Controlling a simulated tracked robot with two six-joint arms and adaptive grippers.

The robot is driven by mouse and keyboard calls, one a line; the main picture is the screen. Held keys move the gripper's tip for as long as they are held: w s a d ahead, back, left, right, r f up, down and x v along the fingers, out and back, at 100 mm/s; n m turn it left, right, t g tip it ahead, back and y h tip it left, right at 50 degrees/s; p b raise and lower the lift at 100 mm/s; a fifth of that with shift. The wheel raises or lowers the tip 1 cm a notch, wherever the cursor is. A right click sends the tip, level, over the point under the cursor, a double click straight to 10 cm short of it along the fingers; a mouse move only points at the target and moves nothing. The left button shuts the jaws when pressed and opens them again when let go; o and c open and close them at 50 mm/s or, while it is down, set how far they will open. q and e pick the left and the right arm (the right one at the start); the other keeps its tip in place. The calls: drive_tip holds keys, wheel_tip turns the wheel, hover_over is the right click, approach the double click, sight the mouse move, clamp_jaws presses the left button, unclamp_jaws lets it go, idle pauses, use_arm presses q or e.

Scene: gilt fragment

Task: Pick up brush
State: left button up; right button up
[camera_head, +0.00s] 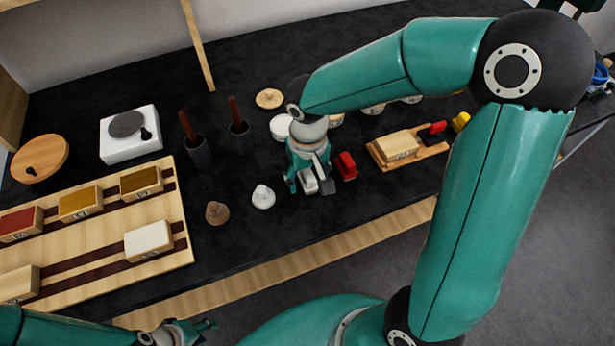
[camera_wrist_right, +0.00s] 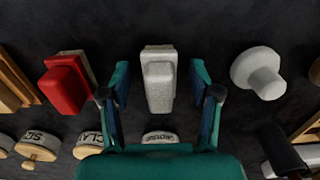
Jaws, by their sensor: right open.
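My right gripper (camera_head: 309,184) is low over the dark table. In the right wrist view it is open, with its fingertips (camera_wrist_right: 160,76) on either side of a white block-shaped tool (camera_wrist_right: 158,92); gaps show on both sides. That white tool (camera_head: 307,181) is partly covered by the fingers in the head view. A red tool of similar shape (camera_head: 346,166) lies just to the right; it also shows in the wrist view (camera_wrist_right: 65,90). I cannot tell for certain which item is the brush. My left gripper (camera_head: 203,328) is at the bottom left, beyond the table's front edge; its opening is unclear.
Two dark cups (camera_head: 197,153) (camera_head: 241,135) hold brown-handled tools. A white knob-shaped piece (camera_head: 263,197) and a brown one (camera_head: 217,212) stand left of the right gripper. A wooden tray (camera_head: 182,246) with several blocks lies left, and a small board (camera_head: 428,156) right.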

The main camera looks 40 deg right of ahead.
sight(308, 172)
clamp_jaws()
drive_tip(key=shift+r, duration=0.15)
wheel_tip(308, 172, up, 20)
drive_tip(key=p, duration=0.1)
idle(0.6)
drive_tip(key=c, duration=0.8)
unclamp_jaws()
drive_tip(key=c, duration=0.3)
